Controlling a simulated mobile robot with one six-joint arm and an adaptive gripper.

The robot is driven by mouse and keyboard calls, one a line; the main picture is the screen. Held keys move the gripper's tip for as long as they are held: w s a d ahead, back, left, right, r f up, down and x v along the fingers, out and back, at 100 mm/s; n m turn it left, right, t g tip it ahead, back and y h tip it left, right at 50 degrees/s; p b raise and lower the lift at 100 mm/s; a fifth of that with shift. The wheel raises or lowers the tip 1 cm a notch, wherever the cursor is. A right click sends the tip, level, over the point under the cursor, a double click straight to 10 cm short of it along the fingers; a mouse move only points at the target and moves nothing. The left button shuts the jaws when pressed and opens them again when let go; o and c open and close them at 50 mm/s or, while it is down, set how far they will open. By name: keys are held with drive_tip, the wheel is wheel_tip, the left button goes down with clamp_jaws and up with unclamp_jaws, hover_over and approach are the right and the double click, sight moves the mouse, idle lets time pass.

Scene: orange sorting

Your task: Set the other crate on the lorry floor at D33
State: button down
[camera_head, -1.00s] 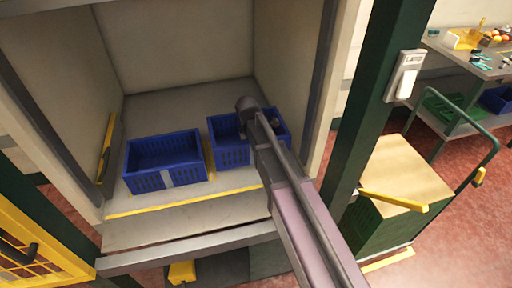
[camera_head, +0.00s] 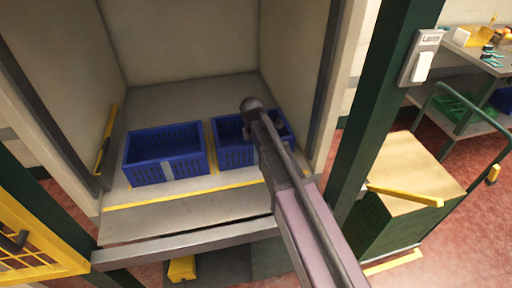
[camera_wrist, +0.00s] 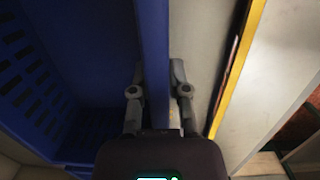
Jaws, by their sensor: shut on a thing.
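Two blue crates are side by side inside the pale-walled lorry bay. The left crate (camera_head: 140,173) stands on the grey lorry floor (camera_head: 150,213), apart from the right crate (camera_head: 236,156). My gripper (camera_wrist: 157,78) is shut on the right crate's wall, which also shows in the wrist view (camera_wrist: 153,40), one finger on each side of it. The right crate looks level and at or very near the floor; I cannot tell if it touches. My arm hides part of it and my gripper's grip in the head view. No D33 marking can be read.
Yellow lines mark the floor at the front edge and between the crates. The bay's right wall (camera_head: 306,70) is close to the right crate. A dark green post (camera_head: 372,110) and a wood-topped cart (camera_head: 405,175) stand to the right. Floor behind the crates is clear.

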drive_tip(key=c, duration=0.5)
unclamp_jaws()
drive_tip(key=shift+r, duration=0.1)
wheel_tip(320, 180, up, 9)
drive_tip(key=p, duration=0.9)
drive_tip(key=shift+w, duration=0.1)
idle(0.6)
